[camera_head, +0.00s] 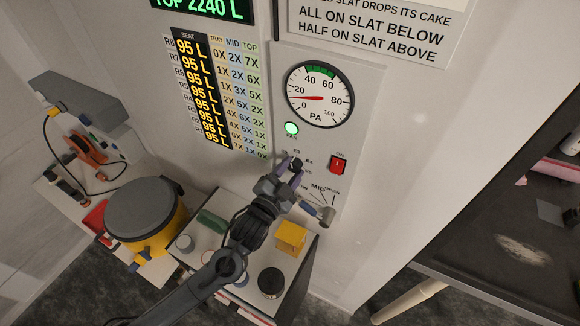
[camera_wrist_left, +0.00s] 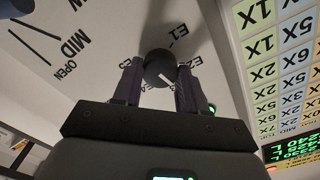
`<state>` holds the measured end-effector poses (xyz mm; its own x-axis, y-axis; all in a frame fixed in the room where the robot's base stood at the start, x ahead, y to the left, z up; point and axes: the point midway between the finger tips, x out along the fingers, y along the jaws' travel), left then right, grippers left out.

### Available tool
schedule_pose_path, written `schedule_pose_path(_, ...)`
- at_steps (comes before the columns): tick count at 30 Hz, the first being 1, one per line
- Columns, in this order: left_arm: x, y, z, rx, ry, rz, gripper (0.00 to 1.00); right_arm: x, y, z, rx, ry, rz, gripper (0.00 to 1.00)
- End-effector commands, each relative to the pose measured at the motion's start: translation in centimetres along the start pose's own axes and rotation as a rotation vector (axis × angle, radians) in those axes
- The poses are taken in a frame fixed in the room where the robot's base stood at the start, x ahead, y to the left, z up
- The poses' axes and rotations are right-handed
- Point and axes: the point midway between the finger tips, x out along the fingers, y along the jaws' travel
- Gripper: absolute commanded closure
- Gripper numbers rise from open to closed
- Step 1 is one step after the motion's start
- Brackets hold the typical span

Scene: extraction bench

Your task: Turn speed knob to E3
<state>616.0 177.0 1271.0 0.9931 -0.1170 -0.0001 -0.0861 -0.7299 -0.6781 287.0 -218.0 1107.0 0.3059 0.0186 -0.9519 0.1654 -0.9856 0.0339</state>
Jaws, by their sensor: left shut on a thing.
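The speed knob (camera_head: 297,163) is a small dark round knob on the grey wall panel, below the green fan light (camera_head: 292,128). My right gripper is in neither view.
A red switch (camera_head: 338,164) is right of the knob. A grey lever (camera_head: 325,214) by the MID and OPEN marks is close below. A round gauge (camera_head: 319,95) is above, its red needle near 20. A cart with a yellow block (camera_head: 291,237) stands below my left arm.

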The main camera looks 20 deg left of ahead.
Motion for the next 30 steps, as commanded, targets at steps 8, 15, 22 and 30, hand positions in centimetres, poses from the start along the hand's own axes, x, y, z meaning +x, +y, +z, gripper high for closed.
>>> schedule_pose_path(8,0.02,-0.06,-0.04,0.162,-0.001,0.0,0.89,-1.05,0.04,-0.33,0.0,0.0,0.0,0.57)
schedule_pose_path(15,0.02,0.02,0.0,0.225,-0.001,0.001,0.89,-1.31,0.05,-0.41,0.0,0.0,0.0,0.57)
schedule_pose_path(22,0.02,0.07,0.03,0.238,0.0,0.001,0.89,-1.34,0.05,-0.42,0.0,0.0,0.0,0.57)
schedule_pose_path(30,0.02,0.07,0.04,0.237,-0.001,0.001,0.55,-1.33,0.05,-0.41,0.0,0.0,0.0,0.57)
